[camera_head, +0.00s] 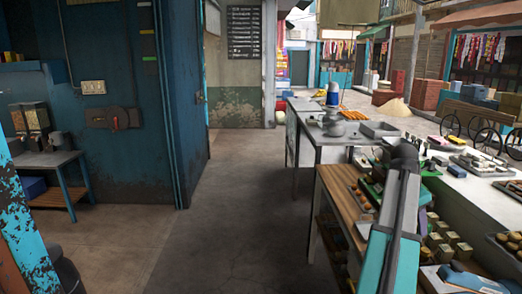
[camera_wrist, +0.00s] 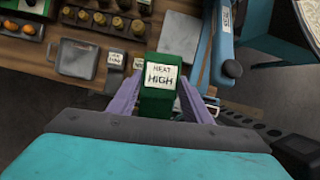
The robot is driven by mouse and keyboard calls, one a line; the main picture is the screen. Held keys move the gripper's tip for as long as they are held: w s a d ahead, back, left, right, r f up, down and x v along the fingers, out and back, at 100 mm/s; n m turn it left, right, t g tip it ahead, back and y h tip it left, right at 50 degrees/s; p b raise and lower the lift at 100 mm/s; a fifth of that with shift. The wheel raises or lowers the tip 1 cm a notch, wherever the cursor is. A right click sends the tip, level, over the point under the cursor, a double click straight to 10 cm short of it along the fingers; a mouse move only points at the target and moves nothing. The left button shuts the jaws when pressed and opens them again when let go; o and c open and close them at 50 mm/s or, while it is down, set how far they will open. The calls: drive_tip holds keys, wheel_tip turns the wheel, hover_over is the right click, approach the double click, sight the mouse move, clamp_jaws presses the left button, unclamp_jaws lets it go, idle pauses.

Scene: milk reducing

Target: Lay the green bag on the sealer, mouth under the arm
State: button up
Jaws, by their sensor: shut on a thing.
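In the wrist view, the green bag (camera_wrist: 179,44) is a boxy dark green packet with a white label reading "HEAT HIGH". My gripper (camera_wrist: 158,98) is shut on it, with a purple finger on each side. A blue device with a small label and a dark knob, which looks like the sealer (camera_wrist: 222,45), lies just right of the bag. I cannot tell its arm from its body or whether the bag touches it. In the head view my arm covers this area, and I cannot make out the gripper or bag clearly.
A wooden table (camera_head: 340,197) holds trays of food and small boxes. A dark tray (camera_wrist: 76,58) and small labelled blocks lie left of the bag. A metal table (camera_head: 335,150) stands behind, and a long white counter (camera_head: 470,195) stands right. The floor (camera_head: 235,220) at left is clear.

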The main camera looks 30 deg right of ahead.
drive_tip(key=w+a+f+n+t+b, duration=0.1)
drive_tip(key=w+a+f+n+b, duration=0.3)
drive_tip(key=w+a, duration=1.05)
drive_tip(key=w+a+f+n+t, duration=0.15)
drive_tip(key=w+a+f, duration=0.45)
drive_tip(key=w+a, duration=0.9)
drive_tip(key=w+a+f+b, duration=0.1)
drive_tip(key=w+a+f, duration=0.25)
drive_tip(key=a, duration=0.55)
drive_tip(key=w+a+f+n+b, duration=0.1)
drive_tip(key=w+a+f, duration=0.25)
drive_tip(key=a, duration=0.55)
drive_tip(key=w+a+f+b, duration=0.25)
drive_tip(key=w+a, duration=0.25)
drive_tip(key=a, duration=0.5)
drive_tip(key=s+a+f+m+g, duration=0.2)
drive_tip(key=s+a+m+g, duration=0.1)
drive_tip(key=a+m, duration=0.5)
drive_tip(key=shift+s+f, duration=0.25)
drive_tip(key=shift+s, duration=0.15)
